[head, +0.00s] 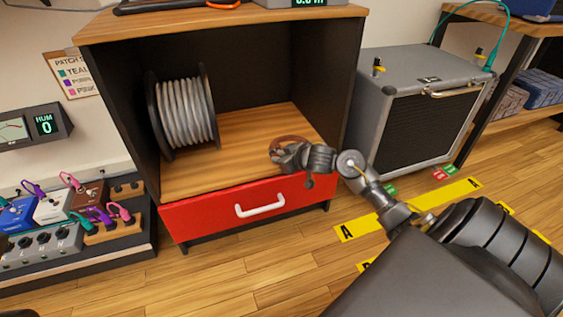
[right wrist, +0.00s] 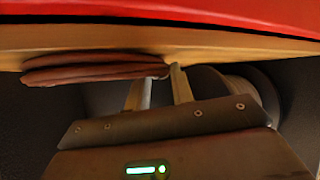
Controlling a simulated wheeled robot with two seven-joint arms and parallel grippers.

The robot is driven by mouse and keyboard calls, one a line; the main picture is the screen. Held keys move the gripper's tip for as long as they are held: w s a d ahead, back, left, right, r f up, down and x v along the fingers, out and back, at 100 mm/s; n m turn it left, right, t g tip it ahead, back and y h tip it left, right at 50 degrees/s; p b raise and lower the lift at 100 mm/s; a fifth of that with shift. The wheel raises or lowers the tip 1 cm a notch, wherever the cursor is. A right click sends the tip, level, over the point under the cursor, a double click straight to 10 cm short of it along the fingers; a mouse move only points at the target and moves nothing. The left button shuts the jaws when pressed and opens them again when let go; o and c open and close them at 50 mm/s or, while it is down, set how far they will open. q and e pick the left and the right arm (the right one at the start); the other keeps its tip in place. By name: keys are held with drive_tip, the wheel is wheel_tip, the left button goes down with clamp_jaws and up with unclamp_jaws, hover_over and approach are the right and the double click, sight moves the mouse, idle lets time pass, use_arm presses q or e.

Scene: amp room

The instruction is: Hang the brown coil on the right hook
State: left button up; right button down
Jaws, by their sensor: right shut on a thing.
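The brown coil (head: 288,140) is at the front right of the wooden shelf floor inside the black cabinet, above the red drawer. My right gripper (head: 279,156) reaches in from the right and is shut on the coil's near side, hiding part of it. In the right wrist view the brown coil (right wrist: 92,70) shows edge-on as a flat bundle along the wooden shelf, and the fingers of my right gripper (right wrist: 160,80) meet its right end. I cannot tell whether the coil still touches the shelf. I cannot make out the right hook in either view. My left gripper is not in view.
A cable reel (head: 183,112) stands at the shelf's left. The red drawer (head: 250,210) is shut below. A grey amplifier (head: 420,110) stands right of the cabinet. Pedals (head: 60,215) sit at left.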

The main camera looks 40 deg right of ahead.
drive_tip(key=c, duration=1.2)
unclamp_jaws()
drive_tip(key=shift+f, duration=0.15)
